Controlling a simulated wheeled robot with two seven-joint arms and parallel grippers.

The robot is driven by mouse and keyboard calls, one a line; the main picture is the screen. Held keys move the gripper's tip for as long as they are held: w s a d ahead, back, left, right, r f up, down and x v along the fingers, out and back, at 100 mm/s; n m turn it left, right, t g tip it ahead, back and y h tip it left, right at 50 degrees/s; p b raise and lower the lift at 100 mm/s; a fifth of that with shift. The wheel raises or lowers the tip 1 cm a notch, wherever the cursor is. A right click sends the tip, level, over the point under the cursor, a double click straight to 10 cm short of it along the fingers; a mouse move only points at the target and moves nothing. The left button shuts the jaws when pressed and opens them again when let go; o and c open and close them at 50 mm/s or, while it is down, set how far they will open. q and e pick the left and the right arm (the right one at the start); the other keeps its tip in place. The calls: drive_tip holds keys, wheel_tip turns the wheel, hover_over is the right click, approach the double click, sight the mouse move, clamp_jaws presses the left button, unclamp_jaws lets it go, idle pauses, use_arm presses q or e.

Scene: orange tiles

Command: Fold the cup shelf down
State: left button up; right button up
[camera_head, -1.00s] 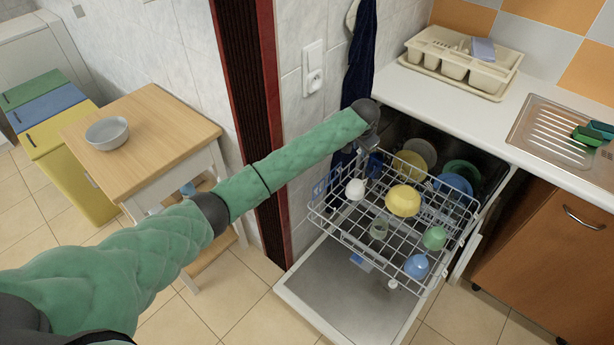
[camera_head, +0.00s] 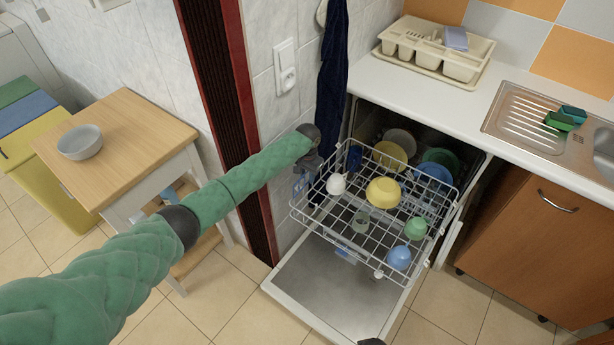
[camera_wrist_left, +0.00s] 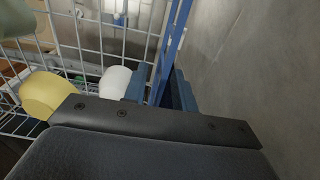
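The cup shelf, a blue frame, shows in the left wrist view (camera_wrist_left: 176,45) as a steeply tilted bar beside the white wire rack, near the grey wall. My left gripper (camera_head: 307,172) points down at the left edge of the dishwasher's pulled-out upper rack (camera_head: 405,262). In the left wrist view its two blue fingertips (camera_wrist_left: 160,92) lie on either side of the blue bar. Whether they are pressed shut on it is not clear. My forearm and gripper hide part of this area in the head view.
The rack holds a white cup (camera_head: 337,184), a yellow bowl (camera_head: 383,192), a green cup (camera_head: 415,228) and a blue cup (camera_head: 399,258). The open dishwasher door (camera_head: 330,295) lies below. A wooden table (camera_head: 140,135) stands left; a dark towel (camera_head: 333,80) hangs behind my gripper.

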use_arm(q)
drive_tip(key=shift+f, duration=0.85)
use_arm(e)
drive_tip(key=shift+d+f, duration=0.1)
drive_tip(key=shift+f, duration=0.4)
use_arm(q)
drive_tip(key=shift+c, duration=0.2)
clamp_jaws()
